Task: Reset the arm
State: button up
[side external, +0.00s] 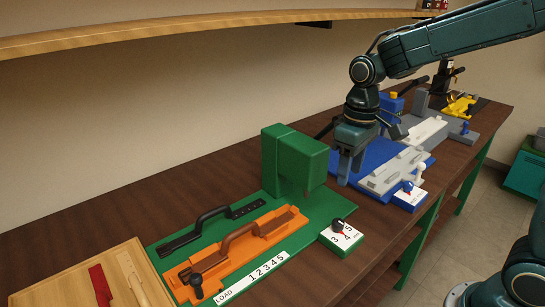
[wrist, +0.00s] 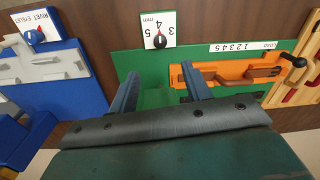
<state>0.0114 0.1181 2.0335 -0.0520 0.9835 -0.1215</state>
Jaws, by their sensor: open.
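My gripper (side external: 349,165) hangs in the air to the right of the green block-shaped housing (side external: 294,160), pointing down, above the workbench. In the wrist view its two blue fingers (wrist: 162,88) are spread apart with nothing between them. Below the fingers in that view lies the green base plate (wrist: 158,65). The orange fixture (side external: 235,250), with a brown curved handle piece in it and a black knob at its front end, sits on the green plate. A black handle-like bar (side external: 212,228) lies behind it.
A white dial box (side external: 341,237) marked 3, 4, 5 stands at the green plate's right. A blue station (side external: 370,165) with grey parts and a yellow fixture (side external: 459,106) are farther back. A wooden tray (side external: 130,255) is at the left. A shelf (side external: 180,35) runs above.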

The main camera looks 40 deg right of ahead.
jog(key=s+r+m+t, duration=0.1)
jog(key=s+r+t, duration=0.1)
jog(key=s, duration=0.6)
jog(key=s+r+t, duration=0.3)
jog(key=s+r, duration=0.2)
jog(key=s, duration=0.4)
jog(key=shift+d+m+t, duration=0.25)
jog(key=shift+m+t, duration=0.05)
jog(key=shift+m, duration=0.1)
